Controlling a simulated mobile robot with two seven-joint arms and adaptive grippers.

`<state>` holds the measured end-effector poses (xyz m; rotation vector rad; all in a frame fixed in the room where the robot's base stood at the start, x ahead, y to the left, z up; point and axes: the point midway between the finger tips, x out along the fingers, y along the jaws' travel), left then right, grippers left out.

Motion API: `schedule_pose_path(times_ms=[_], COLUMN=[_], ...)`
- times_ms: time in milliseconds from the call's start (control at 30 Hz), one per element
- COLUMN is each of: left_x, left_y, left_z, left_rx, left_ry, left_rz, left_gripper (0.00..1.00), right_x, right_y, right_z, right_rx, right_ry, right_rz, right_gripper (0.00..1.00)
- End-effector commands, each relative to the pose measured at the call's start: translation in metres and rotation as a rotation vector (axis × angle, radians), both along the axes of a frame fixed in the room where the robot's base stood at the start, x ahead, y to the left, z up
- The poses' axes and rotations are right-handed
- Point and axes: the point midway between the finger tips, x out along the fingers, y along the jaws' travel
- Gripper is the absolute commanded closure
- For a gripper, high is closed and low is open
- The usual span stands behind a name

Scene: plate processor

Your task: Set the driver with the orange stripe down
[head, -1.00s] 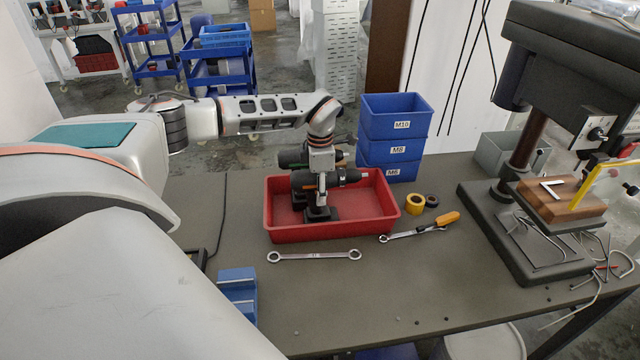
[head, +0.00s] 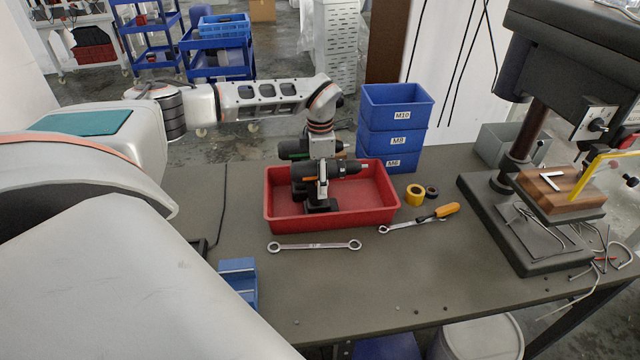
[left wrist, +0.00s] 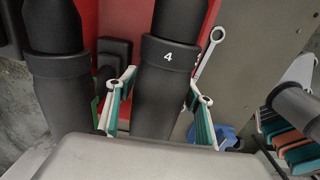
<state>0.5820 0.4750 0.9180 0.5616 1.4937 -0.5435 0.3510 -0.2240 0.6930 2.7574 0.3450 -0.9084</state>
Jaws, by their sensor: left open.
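The driver with the orange stripe (head: 345,168) stands upright in the front of the red tray (head: 335,219), its battery foot down on or close to the tray floor. A second driver (head: 294,148), with a green stripe, is just behind it. My left gripper (head: 323,178) points down over the front driver. In the left wrist view, the open fingers of my left gripper (left wrist: 162,108) sit either side of a black driver body (left wrist: 160,90) marked 4. The other driver (left wrist: 58,85) is to the left there. My right gripper is not in view.
Blue bins (head: 395,125) are stacked behind the tray. Tape rolls (head: 415,197) and an orange-handled tool (head: 437,212) lie to the right. A wrench (head: 315,247) lies in front. A drill press (head: 535,225) stands at right. The front middle of the table is mostly clear.

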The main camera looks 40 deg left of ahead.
Motion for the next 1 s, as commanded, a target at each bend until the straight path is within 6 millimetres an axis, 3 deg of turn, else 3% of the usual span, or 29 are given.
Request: schedule_pose_path(times_ms=[300, 500, 700, 1000], left_x=[0.001, 0.0, -0.001, -0.001], left_y=[0.0, 0.0, 0.0, -0.001], left_z=[0.066, 0.096, 0.107, 0.108], left_rx=[0.0, 0.001, 0.001, 0.0], left_ry=[-0.006, -0.002, -0.001, 0.0], left_rz=[0.0, 0.001, 0.001, 0.001], left_gripper=[0.48, 0.48, 0.48, 0.48], right_x=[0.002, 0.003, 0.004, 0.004], right_y=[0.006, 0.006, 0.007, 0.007], right_z=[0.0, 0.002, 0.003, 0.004], right_rx=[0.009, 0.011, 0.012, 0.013], right_ry=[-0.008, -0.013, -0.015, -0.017], right_rz=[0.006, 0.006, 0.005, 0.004], right_gripper=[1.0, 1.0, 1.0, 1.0])
